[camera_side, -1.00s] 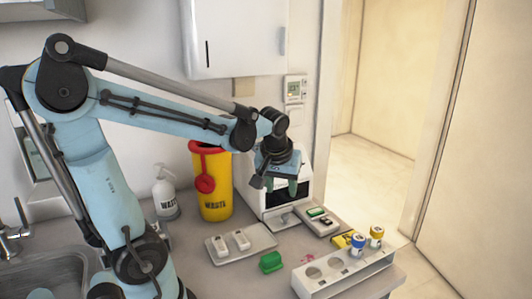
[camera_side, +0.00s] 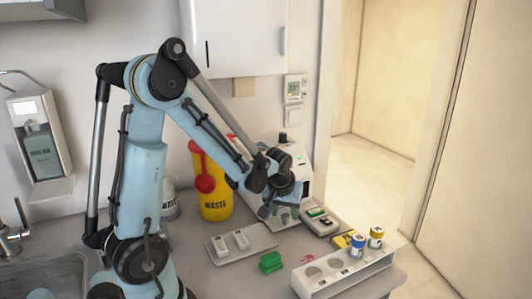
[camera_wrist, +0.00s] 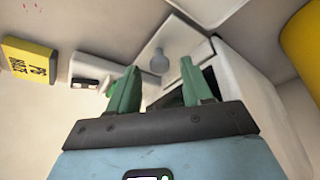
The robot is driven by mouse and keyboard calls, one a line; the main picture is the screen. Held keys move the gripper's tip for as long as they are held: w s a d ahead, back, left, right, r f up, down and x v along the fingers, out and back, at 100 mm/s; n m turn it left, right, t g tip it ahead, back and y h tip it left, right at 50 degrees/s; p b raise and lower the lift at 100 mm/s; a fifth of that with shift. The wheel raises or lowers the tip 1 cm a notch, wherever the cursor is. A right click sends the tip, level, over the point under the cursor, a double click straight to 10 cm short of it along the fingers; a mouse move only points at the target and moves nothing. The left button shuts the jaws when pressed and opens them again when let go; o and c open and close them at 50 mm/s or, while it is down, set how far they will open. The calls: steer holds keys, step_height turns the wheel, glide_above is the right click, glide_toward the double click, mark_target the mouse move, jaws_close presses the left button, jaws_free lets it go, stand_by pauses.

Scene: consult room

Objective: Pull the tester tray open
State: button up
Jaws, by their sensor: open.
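The tester, a white box with a dark front opening, stands against the wall in the side view (camera_side: 304,172). In the wrist view its side (camera_wrist: 240,75) and dark opening are at right of centre. A pale tray (camera_wrist: 187,40) juts from its front, with a rounded grey piece (camera_wrist: 158,60) on it that looks like a handle or knob. My gripper (camera_side: 284,214) is low in front of the tester and hides most of the tray there. Its green fingers (camera_wrist: 158,72) are open, one on each side of the grey piece in the picture; contact cannot be told.
A yellow waste bin (camera_side: 216,190) stands left of the tester. A small device (camera_side: 318,220) lies to its right. A white rack (camera_side: 345,272) with capped tubes, a green block (camera_side: 271,262) and a grey tray with two white pieces (camera_side: 240,243) are in front.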

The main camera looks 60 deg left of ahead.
steer(key=shift+w+a+f, duration=0.1)
steer(key=shift+a+f, duration=0.05)
steer(key=shift+f, duration=0.3)
steer(key=shift+c, duration=0.3)
jaws_close()
